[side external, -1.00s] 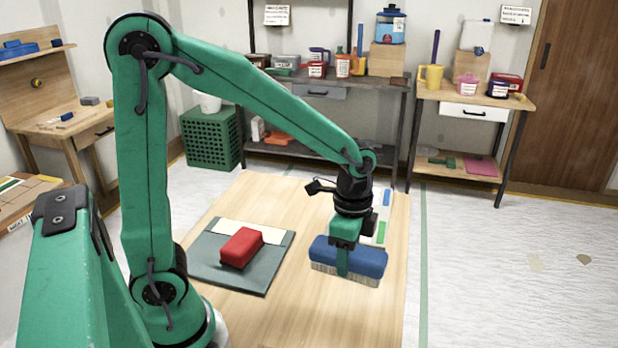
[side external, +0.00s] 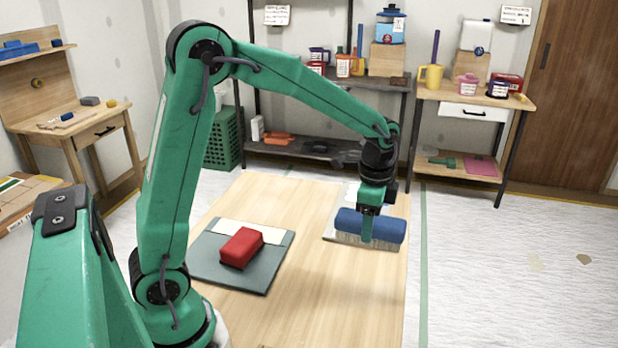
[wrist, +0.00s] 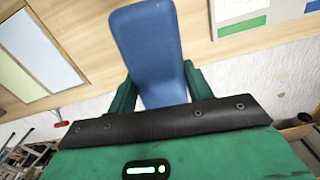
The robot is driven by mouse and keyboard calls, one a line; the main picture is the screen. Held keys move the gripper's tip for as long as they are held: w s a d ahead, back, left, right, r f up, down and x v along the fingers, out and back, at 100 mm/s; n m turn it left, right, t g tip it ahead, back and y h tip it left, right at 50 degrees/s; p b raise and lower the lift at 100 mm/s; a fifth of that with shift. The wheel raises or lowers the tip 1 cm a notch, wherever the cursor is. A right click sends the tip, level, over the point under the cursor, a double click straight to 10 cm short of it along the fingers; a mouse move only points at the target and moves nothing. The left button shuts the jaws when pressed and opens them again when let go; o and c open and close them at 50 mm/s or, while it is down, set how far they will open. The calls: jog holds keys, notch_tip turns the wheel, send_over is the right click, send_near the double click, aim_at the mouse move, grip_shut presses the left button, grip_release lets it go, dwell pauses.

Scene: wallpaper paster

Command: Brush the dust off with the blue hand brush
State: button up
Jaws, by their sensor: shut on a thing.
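The blue hand brush (side external: 390,228) is in my gripper (side external: 367,222) over the right side of the wooden table, bristles down. In the side view it covers part of a pale panel (side external: 333,236); I cannot tell whether the bristles touch it. In the wrist view the brush's blue back (wrist: 148,45) sits between the two green fingers of my gripper (wrist: 160,85), which are shut on it. The panel's corner with a green strip (wrist: 242,24) shows at the upper right there. I cannot make out any dust.
A red block (side external: 241,246) lies on a dark grey mat (side external: 262,277) with a cream strip, left of the brush. The table's front right (side external: 350,300) is bare. Shelves with bottles and tubs stand against the back wall, clear of the arm.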

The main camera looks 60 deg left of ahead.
jog(key=w+a+f, duration=0.1)
jog(key=w+a, duration=0.6)
jog(key=a, duration=0.3)
jog(key=w+a+f+n, duration=0.1)
jog(key=w+a, duration=0.6)
jog(key=a, duration=0.4)
jog(key=shift+a, duration=0.3)
jog(key=shift+f, duration=3.2)
